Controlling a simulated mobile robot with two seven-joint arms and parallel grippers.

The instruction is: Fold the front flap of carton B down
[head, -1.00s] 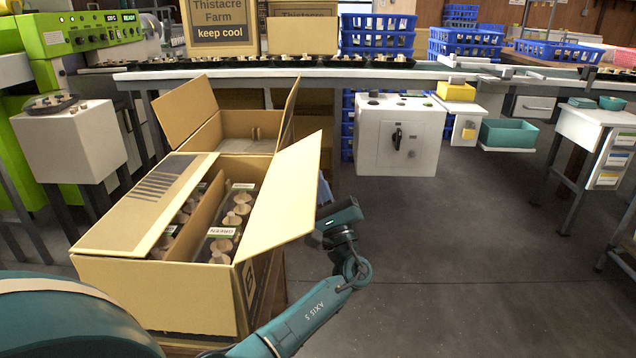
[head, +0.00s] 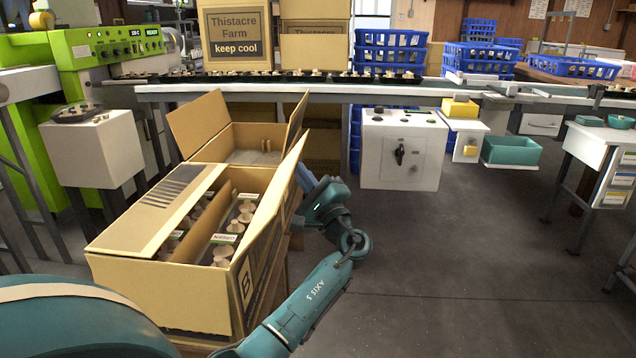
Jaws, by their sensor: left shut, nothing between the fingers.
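Carton B (head: 165,292), a tan box marked with a B on its right side, stands open-topped at the lower left. Its left flap (head: 135,225) lies folded down over part of the top. Its right-hand flap (head: 268,212) stands up, tilted slightly outward. Packs of mushrooms (head: 222,240) show inside, beside a cardboard divider. My left gripper (head: 307,181) is shut and empty at the outer side of the standing flap. Its tips are partly hidden behind the flap, so I cannot tell whether they touch. My right gripper is not in view.
A second open carton (head: 247,137) with raised flaps stands just behind carton B. A conveyor (head: 400,88) with mushroom trays runs across the back. A white control box (head: 402,150) stands beyond my gripper. The floor (head: 450,260) to the right is clear.

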